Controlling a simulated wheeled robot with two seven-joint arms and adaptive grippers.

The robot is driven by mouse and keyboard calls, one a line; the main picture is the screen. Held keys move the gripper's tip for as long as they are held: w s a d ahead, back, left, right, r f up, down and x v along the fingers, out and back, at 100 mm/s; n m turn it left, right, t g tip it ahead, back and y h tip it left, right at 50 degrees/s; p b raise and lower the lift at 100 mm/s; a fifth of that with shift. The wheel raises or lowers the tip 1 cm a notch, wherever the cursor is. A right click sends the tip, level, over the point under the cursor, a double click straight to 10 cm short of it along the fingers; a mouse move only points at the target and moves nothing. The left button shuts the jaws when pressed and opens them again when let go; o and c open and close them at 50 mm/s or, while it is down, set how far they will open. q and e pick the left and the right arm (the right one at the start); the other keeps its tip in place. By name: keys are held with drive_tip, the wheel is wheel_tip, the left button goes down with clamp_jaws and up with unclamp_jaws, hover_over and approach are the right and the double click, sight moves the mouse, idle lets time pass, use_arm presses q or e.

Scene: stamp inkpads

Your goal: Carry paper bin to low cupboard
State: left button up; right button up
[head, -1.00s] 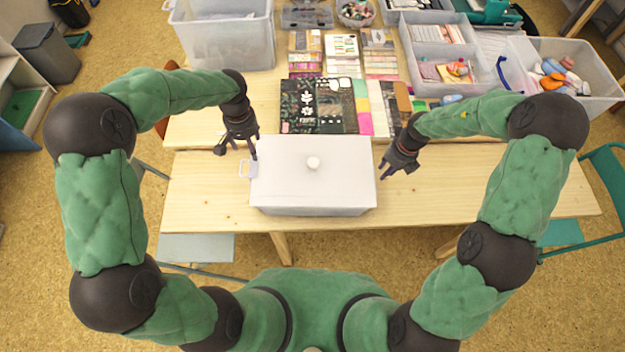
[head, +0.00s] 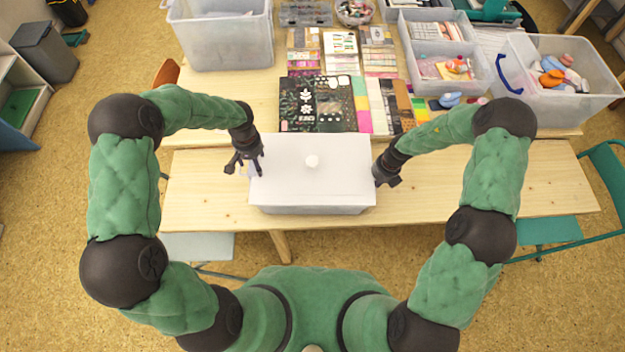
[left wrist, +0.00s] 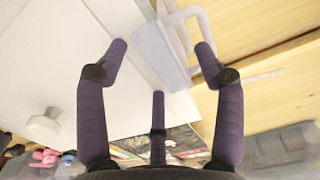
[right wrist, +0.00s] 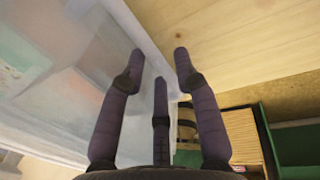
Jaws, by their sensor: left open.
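The paper bin, a pale box with a flat white lid (head: 290,175) and a round knob, stands on the near part of the wooden table. My left gripper (head: 246,163) is at its left side in the head view. In the left wrist view its fingers (left wrist: 160,48) are spread on either side of a pale handle (left wrist: 165,55), not closed on it. My right gripper (head: 384,176) is close against the bin's right side. In the right wrist view its fingertips (right wrist: 158,55) are apart near the bin's wall (right wrist: 60,90); any contact is unclear. No right handle shows plainly.
A low open cabinet (head: 12,70) and dark bin (head: 45,55) are at far left. Chairs flank the table.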

use_arm(q)
drive_tip(key=c, duration=0.6)
use_arm(e)
clamp_jaws()
use_arm(q)
clamp_jaws()
drive_tip(key=shift+w+r, duration=0.1)
drive_tip(key=shift+w, duration=0.05)
drive_tip(key=shift+r, duration=0.2)
use_arm(e)
drive_tip(key=shift+w+r, duration=0.1)
drive_tip(key=shift+r, duration=0.15)
